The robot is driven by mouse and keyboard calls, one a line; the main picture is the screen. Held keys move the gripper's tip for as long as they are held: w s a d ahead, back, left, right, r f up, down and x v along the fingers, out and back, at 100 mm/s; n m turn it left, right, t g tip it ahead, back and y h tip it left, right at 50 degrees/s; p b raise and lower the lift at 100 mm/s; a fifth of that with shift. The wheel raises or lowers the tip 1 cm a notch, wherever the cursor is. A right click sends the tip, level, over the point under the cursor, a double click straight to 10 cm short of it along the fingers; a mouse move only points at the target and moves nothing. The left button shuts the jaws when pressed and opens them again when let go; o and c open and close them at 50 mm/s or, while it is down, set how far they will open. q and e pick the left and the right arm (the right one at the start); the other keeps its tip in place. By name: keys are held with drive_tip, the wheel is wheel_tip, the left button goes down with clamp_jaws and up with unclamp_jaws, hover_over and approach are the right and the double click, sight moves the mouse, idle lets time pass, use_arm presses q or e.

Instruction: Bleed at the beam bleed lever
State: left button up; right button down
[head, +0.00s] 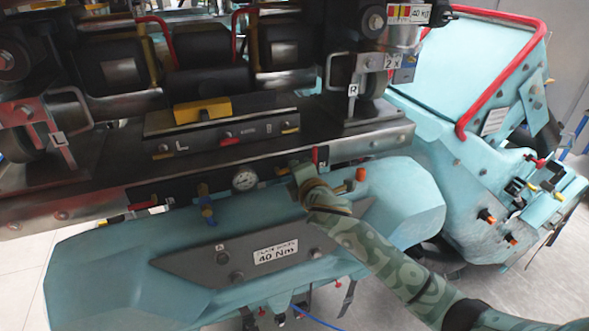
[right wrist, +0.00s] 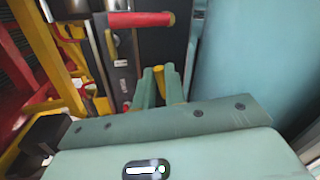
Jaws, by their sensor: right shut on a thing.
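My right gripper (head: 303,178) reaches in from the lower right to the dark strip under the steel beam, just right of the round gauge (head: 244,179). In the right wrist view its two green fingers (right wrist: 157,88) are close together, shut on a small lever (right wrist: 159,73) whose yellow tip shows between them. I take this for the beam bleed lever; most of it is hidden by the fingers. A short red handle (head: 315,155) stands just beyond the gripper. A red bar handle (right wrist: 140,19) shows above the fingers in the right wrist view. My left gripper is not in view.
A steel beam (head: 90,208) with rollers runs above the strip. A pale blue housing with a "40 Nm" plate (head: 276,250) lies below. A blue valve (head: 207,213) is left of the gauge, an orange knob (head: 361,175) to the right. A red-edged blue cabinet (head: 480,70) stands right.

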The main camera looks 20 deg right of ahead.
drive_tip(key=shift+d+f+m, duration=0.1)
drive_tip(key=shift+f+m, duration=0.1)
drive_tip(key=shift+m, duration=0.3)
drive_tip(key=c, duration=1.5)
unclamp_jaws()
drive_tip(key=shift+o, duration=0.2)
drive_tip(key=s+r+b, duration=0.2)
drive_tip(key=s+r, duration=0.1)
drive_tip(key=s, duration=1.3)
drive_tip(key=shift+d, duration=0.15)
